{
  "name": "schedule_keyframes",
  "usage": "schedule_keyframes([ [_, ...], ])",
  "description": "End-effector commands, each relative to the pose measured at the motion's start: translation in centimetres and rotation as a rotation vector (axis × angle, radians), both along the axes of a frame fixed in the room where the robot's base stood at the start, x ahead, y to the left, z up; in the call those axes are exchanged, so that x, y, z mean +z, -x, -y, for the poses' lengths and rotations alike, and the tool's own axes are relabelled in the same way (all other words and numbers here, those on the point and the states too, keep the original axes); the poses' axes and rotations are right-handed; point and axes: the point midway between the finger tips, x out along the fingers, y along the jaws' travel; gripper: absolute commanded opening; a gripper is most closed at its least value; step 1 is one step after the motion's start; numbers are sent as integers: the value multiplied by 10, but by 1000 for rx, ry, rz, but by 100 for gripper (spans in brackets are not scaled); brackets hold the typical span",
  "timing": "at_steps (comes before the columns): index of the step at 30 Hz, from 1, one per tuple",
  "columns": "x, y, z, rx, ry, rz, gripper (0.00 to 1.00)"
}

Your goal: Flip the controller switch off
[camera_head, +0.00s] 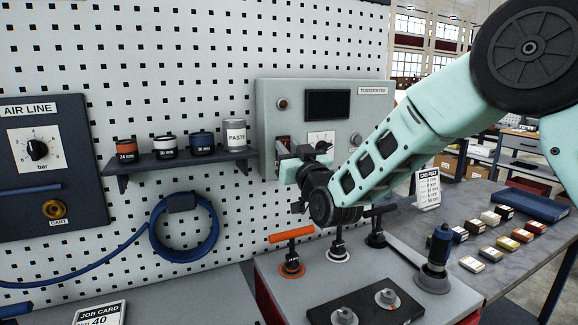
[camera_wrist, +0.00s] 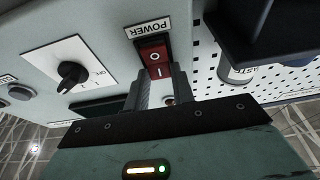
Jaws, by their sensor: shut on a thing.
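The controller (camera_head: 265,110) is a grey box on the pegboard with a dark screen. Its red power rocker switch (camera_wrist: 154,52), marked O and I under a POWER label, shows in the wrist view. The switch's red face also shows in the head view (camera_head: 283,143), partly covered by my gripper. My gripper (camera_wrist: 160,78) is at the switch, with its two fingers close together and shut at the I end. The fingertips partly hide that end. I cannot tell clearly from the rocker's tilt which side is pressed.
A black rotary knob (camera_wrist: 72,73) is left of the switch in the wrist view. A shelf (camera_head: 180,160) with several jars stands left of the controller. Below my arm, a grey trolley top (camera_head: 385,265) carries upright levers, including one with an orange handle (camera_head: 291,234).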

Motion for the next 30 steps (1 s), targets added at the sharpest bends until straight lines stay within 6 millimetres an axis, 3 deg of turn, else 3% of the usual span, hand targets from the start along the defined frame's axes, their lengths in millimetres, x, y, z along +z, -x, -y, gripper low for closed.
schedule_keyframes([
  [6, -8, 0, 0, -1, -30, 68, 2],
  [26, -3, 1, 1, -1, -59, 134, 2],
  [27, -3, 1, 1, -1, -59, 134, 27],
  [29, -3, 1, 1, -1, -59, 134, 44],
  [30, -3, 1, 1, -1, -58, 134, 46],
])
